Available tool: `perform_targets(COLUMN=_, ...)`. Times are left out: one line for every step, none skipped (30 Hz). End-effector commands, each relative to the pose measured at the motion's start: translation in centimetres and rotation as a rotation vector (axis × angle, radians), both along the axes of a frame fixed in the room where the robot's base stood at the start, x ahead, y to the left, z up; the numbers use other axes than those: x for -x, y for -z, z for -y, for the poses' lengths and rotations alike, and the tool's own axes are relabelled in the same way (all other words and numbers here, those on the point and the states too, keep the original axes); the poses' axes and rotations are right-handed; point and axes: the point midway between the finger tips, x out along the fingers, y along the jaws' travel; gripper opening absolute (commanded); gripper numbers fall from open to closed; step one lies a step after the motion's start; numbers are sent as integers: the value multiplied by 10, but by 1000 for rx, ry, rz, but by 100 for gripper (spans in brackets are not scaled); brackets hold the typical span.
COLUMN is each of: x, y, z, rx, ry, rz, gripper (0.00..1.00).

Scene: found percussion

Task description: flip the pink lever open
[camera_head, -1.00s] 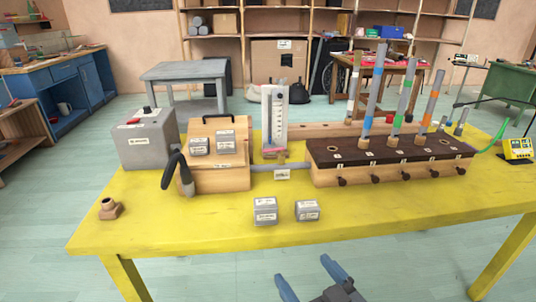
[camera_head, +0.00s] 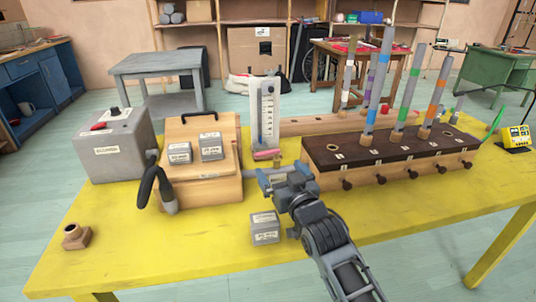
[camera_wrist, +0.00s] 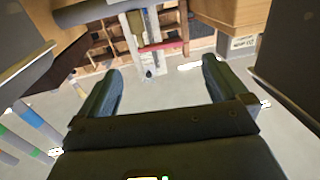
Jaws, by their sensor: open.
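A small pink lever (camera_head: 267,154) sits at the foot of the white upright gauge (camera_head: 264,110), between the wooden bellows box and the pipe chest. In the wrist view a pinkish-red bar (camera_wrist: 165,47), likely the lever, lies across the lower part of the gauge, beyond the fingertips. My gripper (camera_head: 284,174) is over the table, in front of the lever and apart from it. In the wrist view its two dark fingers (camera_wrist: 162,75) are spread, with nothing between them. The gripper hides part of the grey pipe near the lever.
The wooden bellows box (camera_head: 203,150) with grey weights on top stands left of the lever. The dark-topped pipe chest (camera_head: 390,150) with upright tubes stands right. A loose grey weight (camera_head: 265,229) lies by my arm. The front left of the yellow table (camera_head: 150,250) is mostly clear.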

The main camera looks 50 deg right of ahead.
Motion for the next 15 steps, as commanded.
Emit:
perform_targets(x=-3, y=-1, z=2, rx=0, ry=0, rz=1, gripper=100)
perform_targets(x=-6, y=0, z=3, rx=0, ry=0, rz=1, gripper=100)
perform_targets(x=-10, y=0, z=5, rx=0, ry=0, rz=1, gripper=100)
perform_targets(x=-13, y=-1, z=6, rx=1, ry=0, rz=2, gripper=100)
perform_targets(x=-17, y=-1, z=8, rx=1, ry=0, rz=2, gripper=100)
perform_targets(x=-23, y=-1, z=11, rx=0, ry=0, rz=1, gripper=100)
perform_targets(x=-28, y=-1, z=13, rx=1, ry=-1, rz=2, gripper=100)
perform_targets(x=-32, y=-1, z=15, rx=0, ry=-1, rz=1, gripper=100)
perform_targets(x=-38, y=-1, z=18, rx=2, ry=0, rz=1, gripper=100)
perform_targets(x=-42, y=-1, z=20, rx=2, ry=0, rz=1, gripper=100)
perform_targets(x=-45, y=-1, z=22, rx=2, ry=0, rz=0, gripper=100)
perform_targets(x=-50, y=-1, z=25, rx=3, ry=1, rz=1, gripper=100)
perform_targets(x=-53, y=0, z=26, rx=1, ry=0, rz=0, gripper=100)
perform_targets(x=-56, y=0, z=28, rx=0, ry=0, rz=1, gripper=100)
perform_targets(x=-60, y=0, z=29, rx=0, ry=0, rz=1, gripper=100)
